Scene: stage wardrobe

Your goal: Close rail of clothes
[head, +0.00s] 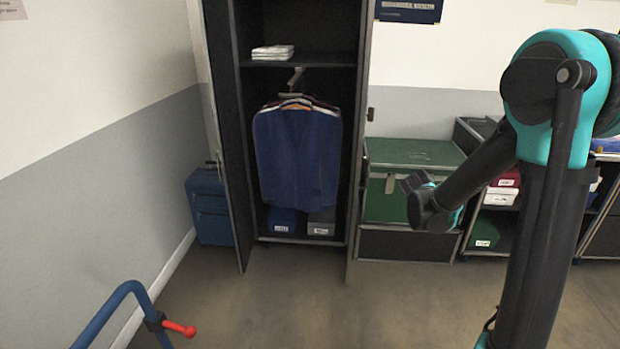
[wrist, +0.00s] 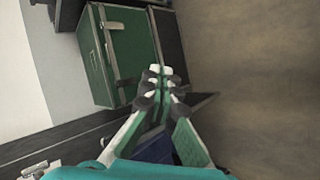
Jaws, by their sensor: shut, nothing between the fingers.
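The tall dark wardrobe (head: 352,60) stands open in the head view. Inside it a short rail (head: 296,76) points outward under the shelf. A blue cardigan (head: 296,155) hangs from it in front of other garments, of which only the shoulders and hangers show. How far the rail is drawn out is hard to tell. My gripper (head: 408,184) is to the right of the clothes, in front of the green trunk, apart from the rail. In the wrist view my gripper (wrist: 160,76) has its fingertips together with nothing between them.
The wardrobe's left door (head: 223,130) stands open. The green trunk (head: 412,152) stands right of the wardrobe and also shows in the wrist view (wrist: 120,55). A blue suitcase (head: 210,207) stands at left. A blue tube with a red lever (head: 178,327) is at front left. The middle floor is clear.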

